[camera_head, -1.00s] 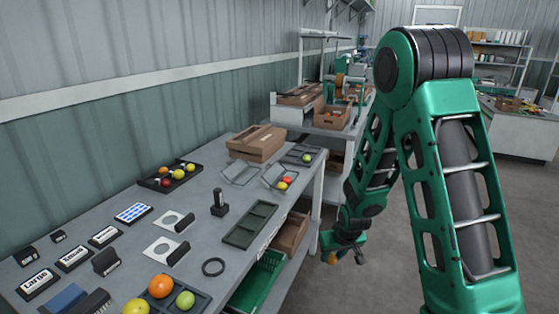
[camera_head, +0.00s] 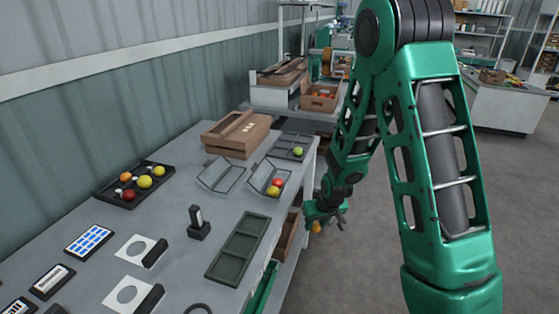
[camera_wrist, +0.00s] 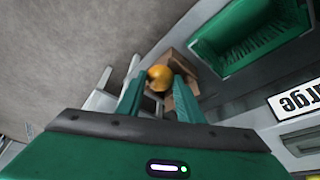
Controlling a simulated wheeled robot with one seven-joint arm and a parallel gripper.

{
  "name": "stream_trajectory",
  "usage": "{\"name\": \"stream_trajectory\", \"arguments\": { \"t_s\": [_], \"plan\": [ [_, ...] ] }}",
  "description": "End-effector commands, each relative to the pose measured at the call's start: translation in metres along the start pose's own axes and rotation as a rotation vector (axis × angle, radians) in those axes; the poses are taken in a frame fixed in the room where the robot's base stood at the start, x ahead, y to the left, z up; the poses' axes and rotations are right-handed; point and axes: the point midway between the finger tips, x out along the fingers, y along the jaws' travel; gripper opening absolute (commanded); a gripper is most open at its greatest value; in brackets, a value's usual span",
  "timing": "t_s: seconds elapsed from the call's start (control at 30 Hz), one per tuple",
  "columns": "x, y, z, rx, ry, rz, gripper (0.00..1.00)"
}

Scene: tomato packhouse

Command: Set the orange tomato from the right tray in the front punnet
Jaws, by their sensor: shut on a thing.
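My gripper (camera_head: 324,216) hangs beyond the bench's right edge, over the floor side, shut on an orange tomato (camera_head: 316,227). In the wrist view the orange tomato (camera_wrist: 160,77) sits between the two fingertips (camera_wrist: 158,88). Two clear, thin-edged punnets stand side by side on the bench: the left punnet (camera_head: 220,174) looks empty, and the right punnet (camera_head: 262,169) holds a red tomato (camera_head: 278,183) and a yellow tomato (camera_head: 273,191). A dark tray (camera_head: 285,140) at the bench's far right end holds a green tomato (camera_head: 298,151). The gripper is right of the punnets, apart from them.
A dark tray (camera_head: 108,193) with several tomatoes lies at the left. An empty compartmented dark green tray (camera_head: 237,248) lies nearer me, beside a small black stand (camera_head: 198,228). A cardboard box (camera_head: 236,135) stands behind the punnets. A green crate (camera_wrist: 240,35) shows in the wrist view.

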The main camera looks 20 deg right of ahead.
Motion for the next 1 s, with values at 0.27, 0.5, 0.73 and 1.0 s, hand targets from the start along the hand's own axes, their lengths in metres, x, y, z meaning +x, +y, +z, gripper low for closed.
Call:
{"name": "stream_trajectory", "arguments": {
  "t_s": [0.27, 0.5, 0.73, 1.0],
  "plan": [
    [0.001, -0.013, -0.001, -0.015, 0.000, -0.008, 0.22],
    [-0.011, -0.020, -0.010, -0.032, 0.006, -0.014, 0.22],
    [-0.049, -0.037, -0.033, -0.083, 0.006, -0.036, 0.22],
    [-0.095, -0.057, -0.060, -0.143, 0.005, -0.060, 0.22]
  ]
}}
